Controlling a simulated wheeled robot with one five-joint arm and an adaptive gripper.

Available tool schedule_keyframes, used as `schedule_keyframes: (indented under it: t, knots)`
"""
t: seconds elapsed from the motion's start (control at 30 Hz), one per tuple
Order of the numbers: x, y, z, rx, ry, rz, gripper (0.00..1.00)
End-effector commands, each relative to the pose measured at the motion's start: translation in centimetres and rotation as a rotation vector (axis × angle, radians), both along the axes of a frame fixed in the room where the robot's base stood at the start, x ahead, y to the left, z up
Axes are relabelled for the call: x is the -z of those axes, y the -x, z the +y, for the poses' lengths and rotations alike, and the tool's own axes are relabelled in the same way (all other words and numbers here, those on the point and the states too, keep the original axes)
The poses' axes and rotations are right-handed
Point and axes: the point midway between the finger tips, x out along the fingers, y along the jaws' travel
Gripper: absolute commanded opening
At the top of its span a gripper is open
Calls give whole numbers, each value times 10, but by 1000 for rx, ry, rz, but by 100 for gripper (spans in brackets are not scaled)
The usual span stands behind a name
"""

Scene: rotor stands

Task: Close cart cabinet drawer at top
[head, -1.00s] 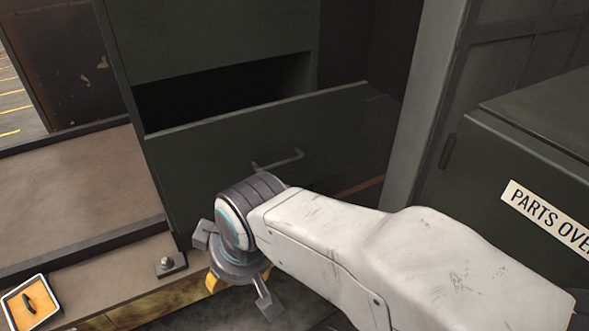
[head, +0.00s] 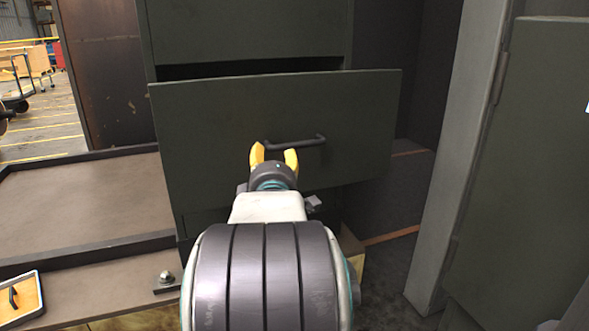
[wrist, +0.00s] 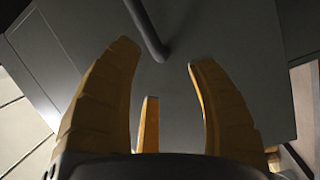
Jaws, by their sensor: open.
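The cart cabinet (head: 250,30) is dark green. Its drawer (head: 350,115) stands pulled out, with a dark gap above its front panel. A dark bar handle (head: 295,142) is on the panel, and it also shows in the wrist view (wrist: 146,28). My gripper (head: 274,155) is open, with yellow fingers pointing at the drawer front just below and left of the handle. In the wrist view the open fingers (wrist: 160,85) are spread before the panel, with the handle above and between them. I cannot tell whether a fingertip touches the panel.
A brown tray-like surface (head: 90,205) with a raised dark rim lies left of the cabinet. A grey post (head: 465,150) and a green cabinet door (head: 530,170) stand at the right. A small framed orange panel (head: 20,298) is at lower left.

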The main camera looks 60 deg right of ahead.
Motion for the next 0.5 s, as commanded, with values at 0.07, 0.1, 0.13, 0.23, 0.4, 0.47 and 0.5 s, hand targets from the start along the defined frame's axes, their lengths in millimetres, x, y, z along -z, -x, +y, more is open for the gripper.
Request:
schedule_keyframes:
  t: [0.07, 0.1, 0.13, 0.23, 0.4, 0.47, 0.5]
  knots:
    - [10, 14, -15, 45, 70, 17, 52]
    - [9, 20, -20, 62, 100, 24, 52]
    - [9, 23, -23, 73, 120, 30, 52]
    - [7, 32, -31, 102, 169, 42, 52]
    - [3, 34, -44, 122, 202, 53, 52]
    - [2, 31, -50, 123, 203, 54, 52]
    - [1, 29, -54, 123, 204, 54, 52]
